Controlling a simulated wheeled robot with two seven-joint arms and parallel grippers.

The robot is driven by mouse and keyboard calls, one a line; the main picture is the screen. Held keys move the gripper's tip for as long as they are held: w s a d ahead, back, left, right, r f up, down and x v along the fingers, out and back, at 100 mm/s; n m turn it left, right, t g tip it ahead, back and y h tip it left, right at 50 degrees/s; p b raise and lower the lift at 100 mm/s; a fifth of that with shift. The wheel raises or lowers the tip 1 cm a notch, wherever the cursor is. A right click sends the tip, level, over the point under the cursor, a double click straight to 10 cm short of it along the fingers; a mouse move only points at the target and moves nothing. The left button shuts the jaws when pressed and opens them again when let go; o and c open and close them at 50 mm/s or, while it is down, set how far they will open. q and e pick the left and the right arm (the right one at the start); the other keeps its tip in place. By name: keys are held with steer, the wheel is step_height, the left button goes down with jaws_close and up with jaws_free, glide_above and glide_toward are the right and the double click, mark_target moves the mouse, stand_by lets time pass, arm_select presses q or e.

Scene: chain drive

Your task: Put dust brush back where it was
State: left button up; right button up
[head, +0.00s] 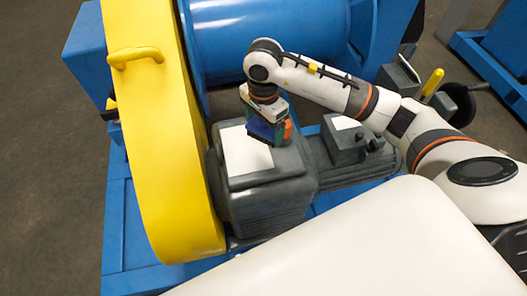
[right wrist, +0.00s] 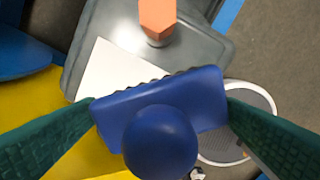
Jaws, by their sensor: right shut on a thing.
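The dust brush (right wrist: 160,140) is blue, with a round knob and a wide block with a ragged far edge. In the right wrist view it sits between the green fingers of my right gripper (right wrist: 160,115), which is shut on it. In the head view the gripper (head: 266,125) points down over the grey gearbox (head: 265,205), and the brush (head: 262,131) shows as a blue patch at its tips. I cannot tell whether the brush touches the gearbox top. A white sheet or pad (head: 243,150) lies on that top, beside the brush. My left gripper is not in view.
An orange-headed piece (right wrist: 157,18) stands on the gearbox top, close to the brush. A yellow guard (head: 165,130) rises on the left, and a blue drum (head: 265,40) lies behind. A grey motor (head: 350,160) is on the right.

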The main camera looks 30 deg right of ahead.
step_height(320, 180, down, 6)
steer(key=shift+f, duration=0.1)
step_height(320, 180, down, 2)
steer(key=shift+f+b, duration=0.1)
steer(key=shift+b, duration=0.3)
steer(key=shift+f, duration=0.6)
steer(key=o, duration=0.7)
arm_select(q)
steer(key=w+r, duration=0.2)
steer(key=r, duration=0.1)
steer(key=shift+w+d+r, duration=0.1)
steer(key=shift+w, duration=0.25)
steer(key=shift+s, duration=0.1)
